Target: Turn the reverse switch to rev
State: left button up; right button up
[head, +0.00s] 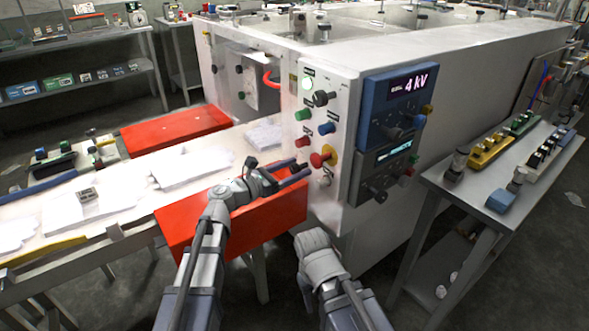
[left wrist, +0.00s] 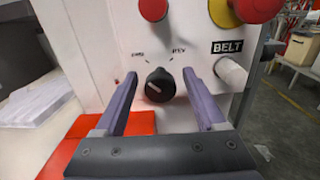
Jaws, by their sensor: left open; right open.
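The reverse switch (left wrist: 160,84) is a black rotary knob low on the white control panel. In the left wrist view its pale mark appears slanted to the upper left, towards the left label; the label at its upper right reads REV (left wrist: 179,50). My left gripper (left wrist: 159,77) is open, with one finger on each side of the knob and a visible gap on both sides. In the head view my left gripper (head: 300,172) is at the panel's lower left edge and largely hides the knob. My right gripper (head: 315,241) is lower, away from the panel; its fingers are hard to make out.
A red emergency button (head: 319,160) on a yellow base and a white BELT button (left wrist: 232,72) sit close to the knob. A red guard (head: 275,215) lies below my left gripper. A conveyor (head: 120,205) with white sheets is at left, a side table (head: 470,190) at right.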

pick_arm(q)
jog(key=shift+c, duration=0.4)
grip_shut()
jog(key=shift+m, duration=0.3)
jog(key=m, duration=0.3)
jog(key=shift+m, duration=0.3)
jog(key=m, duration=0.4)
jog(key=shift+s+d+m, duration=0.1)
jog(key=shift+m, duration=0.2)
jog(key=m, duration=0.4)
jog(key=shift+f, duration=0.1)
jog(key=shift+s+f+m, duration=0.1)
jog(key=shift+m, duration=2.4)
